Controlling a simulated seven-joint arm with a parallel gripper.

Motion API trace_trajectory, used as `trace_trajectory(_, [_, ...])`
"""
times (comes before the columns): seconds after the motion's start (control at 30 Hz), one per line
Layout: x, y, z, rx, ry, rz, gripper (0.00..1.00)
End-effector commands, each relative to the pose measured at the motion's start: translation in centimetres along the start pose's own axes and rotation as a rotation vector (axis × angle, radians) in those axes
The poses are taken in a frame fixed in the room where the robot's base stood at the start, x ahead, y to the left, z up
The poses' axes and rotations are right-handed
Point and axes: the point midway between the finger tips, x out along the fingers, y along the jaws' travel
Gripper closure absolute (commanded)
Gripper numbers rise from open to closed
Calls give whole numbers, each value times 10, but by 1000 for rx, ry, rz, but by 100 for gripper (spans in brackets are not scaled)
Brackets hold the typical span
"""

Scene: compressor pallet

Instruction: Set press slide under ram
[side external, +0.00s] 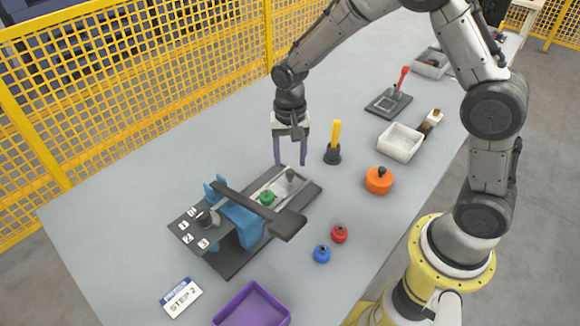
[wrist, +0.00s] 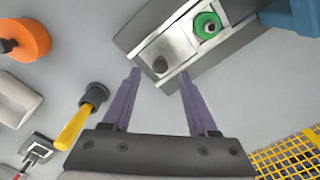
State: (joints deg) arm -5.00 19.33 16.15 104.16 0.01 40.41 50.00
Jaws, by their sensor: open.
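The press (side external: 236,222) has a blue frame, a dark top plate marked 1, 2 and 3, and a dark bar across it. Its base carries a silver slide (side external: 278,187) with a green round piece (side external: 267,198) and a grey knob (side external: 291,175) at the end away from the frame. The ram is hidden beneath the top parts. In the wrist view the slide (wrist: 176,45), green piece (wrist: 207,25) and knob (wrist: 160,65) show clearly. My gripper (side external: 291,164) is open and empty above the knob end. In the wrist view its purple fingertips (wrist: 159,75) lie either side of the knob, apart from it.
Red (side external: 339,234) and blue (side external: 322,253) knobs lie in front. The left table is clear.

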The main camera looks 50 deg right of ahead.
Motion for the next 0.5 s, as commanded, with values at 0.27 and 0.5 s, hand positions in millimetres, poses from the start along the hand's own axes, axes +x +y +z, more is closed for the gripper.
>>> trace_trajectory(0.27, [32, 0, 0, 0, 0, 1, 41])
trace_trajectory(0.5, [37, 0, 0, 0, 0, 0, 41])
